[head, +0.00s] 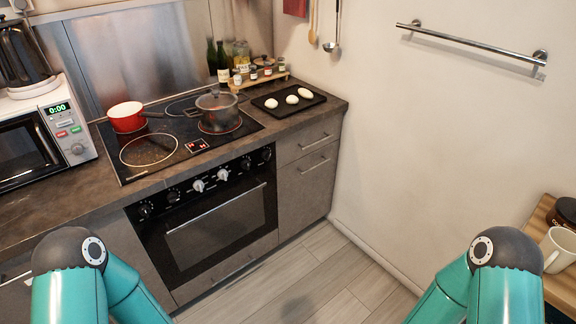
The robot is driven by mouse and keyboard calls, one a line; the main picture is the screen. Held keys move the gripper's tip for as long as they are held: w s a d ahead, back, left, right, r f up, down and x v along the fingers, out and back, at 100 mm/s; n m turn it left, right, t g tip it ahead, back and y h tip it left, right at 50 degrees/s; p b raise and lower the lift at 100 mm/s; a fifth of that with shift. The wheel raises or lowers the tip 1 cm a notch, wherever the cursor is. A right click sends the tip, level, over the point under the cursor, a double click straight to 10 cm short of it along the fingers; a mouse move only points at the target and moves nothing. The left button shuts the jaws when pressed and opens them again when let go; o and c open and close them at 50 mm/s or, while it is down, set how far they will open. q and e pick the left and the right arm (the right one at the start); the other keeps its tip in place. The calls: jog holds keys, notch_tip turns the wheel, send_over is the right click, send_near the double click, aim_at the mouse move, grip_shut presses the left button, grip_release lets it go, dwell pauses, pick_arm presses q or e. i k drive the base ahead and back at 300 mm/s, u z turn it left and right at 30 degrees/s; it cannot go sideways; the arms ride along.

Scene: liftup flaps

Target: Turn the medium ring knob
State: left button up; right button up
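The oven front (215,230) carries a row of several round knobs along its top edge. Two are pale silver, one left of centre (198,186) and one right of centre (223,174). The others are black, including one at the far left (145,208) and one at the far right (266,154). Their labels are too small to read, so I cannot tell which is the medium ring knob. The black cooktop (165,173) above shows several ring outlines. My teal arms enter at the bottom left and bottom right; neither gripper is in view.
A red saucepan (126,118) and a lidded pot (217,108) stand on the cooktop. A horizontal handle (215,208) crosses the oven door below the knobs. A microwave (40,140) is at left, a black tray (272,107) at right. The floor (330,280) before the cabinets looks clear.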

aim_at(265, 154)
jog(key=u, duration=0.2)
jog(key=i, duration=0.9)
jog(key=z, duration=0.1)
